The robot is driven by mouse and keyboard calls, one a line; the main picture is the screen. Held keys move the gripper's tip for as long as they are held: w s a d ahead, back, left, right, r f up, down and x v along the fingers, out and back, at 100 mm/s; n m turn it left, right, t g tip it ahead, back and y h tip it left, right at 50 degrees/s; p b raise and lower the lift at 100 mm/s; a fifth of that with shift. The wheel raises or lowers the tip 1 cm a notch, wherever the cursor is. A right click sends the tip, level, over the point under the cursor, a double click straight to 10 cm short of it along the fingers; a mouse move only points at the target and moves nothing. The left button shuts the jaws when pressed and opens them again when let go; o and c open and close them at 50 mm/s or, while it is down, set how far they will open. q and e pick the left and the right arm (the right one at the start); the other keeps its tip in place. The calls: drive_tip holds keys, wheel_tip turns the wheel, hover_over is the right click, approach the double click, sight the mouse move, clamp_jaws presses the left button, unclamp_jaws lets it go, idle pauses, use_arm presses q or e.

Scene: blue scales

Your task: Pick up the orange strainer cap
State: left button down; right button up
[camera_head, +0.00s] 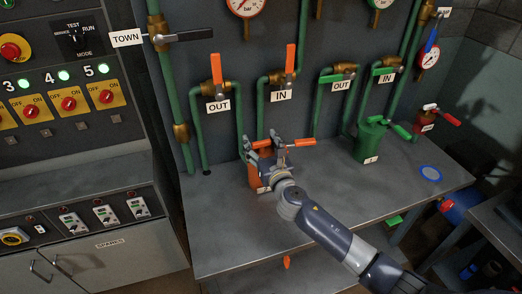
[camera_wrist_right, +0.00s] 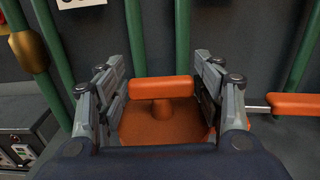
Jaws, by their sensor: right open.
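The orange strainer cap (camera_wrist_right: 162,90) has a T-shaped handle on a short stem above a round orange lid. It sits on the orange strainer body (camera_head: 254,180), which stands on the grey bench by the OUT and IN pipes. My right gripper (camera_head: 264,143) is at the cap from above. In the wrist view my right gripper (camera_wrist_right: 162,88) has its fingers apart, one at each end of the handle bar, with no clear grip on it. In the head view my gripper and wrist hide much of the cap. My left gripper is not in view.
An orange lever (camera_head: 302,142) sticks out just right of my gripper. Green pipes (camera_head: 242,130) rise close behind. A green strainer (camera_head: 369,140) and a blue ring (camera_head: 430,173) are further right on the bench (camera_head: 330,195). The bench front is clear.

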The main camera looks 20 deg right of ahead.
drive_tip(key=shift+s, duration=0.1)
drive_tip(key=c, duration=1.2)
drive_tip(key=shift+r, duration=0.1)
